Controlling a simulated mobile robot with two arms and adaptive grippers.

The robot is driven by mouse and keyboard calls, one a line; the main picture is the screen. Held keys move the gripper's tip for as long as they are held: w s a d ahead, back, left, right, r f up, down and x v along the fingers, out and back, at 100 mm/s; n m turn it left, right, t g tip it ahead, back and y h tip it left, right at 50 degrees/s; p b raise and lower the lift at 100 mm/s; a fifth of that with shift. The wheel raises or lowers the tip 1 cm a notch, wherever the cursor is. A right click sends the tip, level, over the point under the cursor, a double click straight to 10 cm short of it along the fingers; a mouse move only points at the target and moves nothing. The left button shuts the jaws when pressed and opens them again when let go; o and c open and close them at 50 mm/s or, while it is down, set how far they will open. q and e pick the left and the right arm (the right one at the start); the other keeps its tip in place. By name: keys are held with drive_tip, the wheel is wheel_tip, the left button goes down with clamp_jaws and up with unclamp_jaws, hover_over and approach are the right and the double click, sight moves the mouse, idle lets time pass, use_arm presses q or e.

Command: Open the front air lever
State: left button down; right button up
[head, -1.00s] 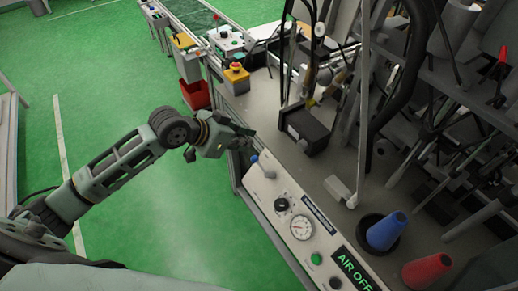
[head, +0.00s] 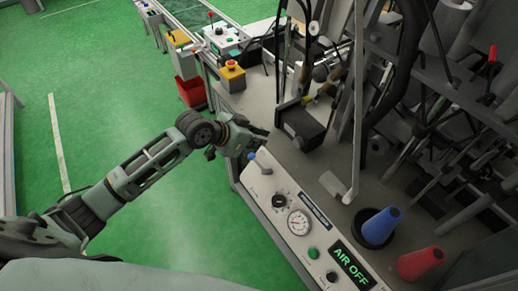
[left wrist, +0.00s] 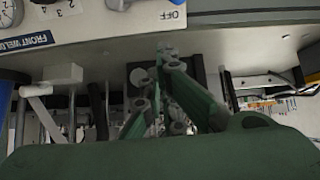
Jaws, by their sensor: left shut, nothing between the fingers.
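The front air lever (head: 261,165) is a small grey handle with a blue tip on the far left end of the white control panel (head: 265,184). A display (head: 350,264) on this panel reads "AIR OFF". My left gripper (head: 262,134) is just beyond the lever's blue tip in the head view, partly hidden by its own wrist. In the left wrist view its fingers (left wrist: 168,98) are together with nothing between them. The panel (left wrist: 95,22) shows upside down there with "OFF" and "FRONT WELDER" labels. I cannot tell whether the gripper touches the lever. My right gripper is out of view.
The panel also carries a black knob (head: 278,201), a gauge (head: 298,222) and a green button (head: 313,253). A black box (head: 300,124) is behind the gripper. Green floor lies open at left.

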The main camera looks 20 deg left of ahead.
use_arm(q)
drive_tip(key=x, duration=0.2)
drive_tip(key=shift+w+d+f+p, duration=0.1)
drive_tip(key=shift+d+f+p, duration=0.05)
drive_tip(key=shift+f+p, duration=0.15)
drive_tip(key=shift+s+a+f+p, duration=0.2)
drive_tip(key=shift+s+f, duration=0.05)
drive_tip(key=shift+f, duration=0.3)
drive_tip(key=shift+s+a+f+p, duration=0.2)
drive_tip(key=shift+s+f, duration=0.1)
drive_tip(key=shift+f, duration=0.25)
drive_tip(key=shift+s+a+f, duration=0.25)
drive_tip(key=shift+f, duration=0.25)
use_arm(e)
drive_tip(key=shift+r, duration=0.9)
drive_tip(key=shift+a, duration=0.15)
use_arm(q)
drive_tip(key=shift+a+f+n, duration=0.1)
drive_tip(key=shift+f+n, duration=0.05)
drive_tip(key=shift+n, duration=0.25)
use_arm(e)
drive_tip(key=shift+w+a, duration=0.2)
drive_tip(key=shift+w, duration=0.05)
